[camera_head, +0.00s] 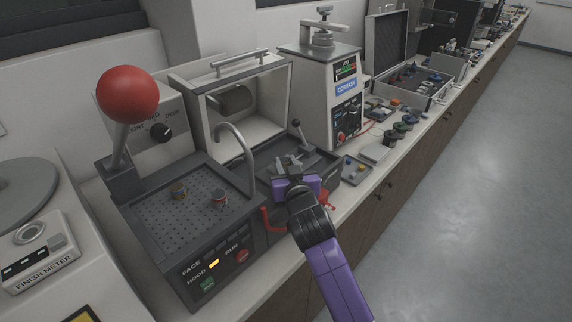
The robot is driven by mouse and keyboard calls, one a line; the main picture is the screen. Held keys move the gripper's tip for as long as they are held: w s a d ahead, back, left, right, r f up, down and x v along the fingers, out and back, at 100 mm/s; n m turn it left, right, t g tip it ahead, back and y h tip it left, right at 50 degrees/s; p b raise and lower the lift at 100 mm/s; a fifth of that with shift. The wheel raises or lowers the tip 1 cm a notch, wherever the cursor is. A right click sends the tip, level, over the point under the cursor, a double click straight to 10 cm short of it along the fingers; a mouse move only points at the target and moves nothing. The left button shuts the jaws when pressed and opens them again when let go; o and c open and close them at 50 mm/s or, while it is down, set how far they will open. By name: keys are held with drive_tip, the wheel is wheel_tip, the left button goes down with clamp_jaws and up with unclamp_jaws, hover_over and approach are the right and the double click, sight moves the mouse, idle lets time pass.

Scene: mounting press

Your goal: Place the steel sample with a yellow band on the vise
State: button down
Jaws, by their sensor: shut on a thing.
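My gripper (288,162), on a purple wrist, reaches over the dark bed of the cutting machine. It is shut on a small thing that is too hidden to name. The vise appears to be the grey metal fixture around the fingertips; the gripper covers much of it, and I cannot tell whether they touch. I cannot make out a yellow-banded steel sample for certain.
A small tray (347,180) with yellow and blue bits lies right of the gripper. A red-knobbed lever (127,95) rises at the left. A curved pipe (240,145) and a small black-knobbed lever (298,127) stand near the gripper. A white press (328,90) stands behind.

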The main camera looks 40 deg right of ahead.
drive_tip(key=shift+f, duration=0.2)
drive_tip(key=c, duration=1.1)
unclamp_jaws()
drive_tip(key=shift+r, duration=0.1)
drive_tip(key=shift+c, duration=0.2)
drive_tip(key=shift+d, duration=0.1)
drive_tip(key=shift+s+d, duration=0.1)
drive_tip(key=shift+r, duration=0.2)
drive_tip(key=b+v, duration=0.2)
drive_tip(key=v, duration=1)
drive_tip(key=shift+b, duration=0.35)
drive_tip(key=shift+f, duration=0.1)
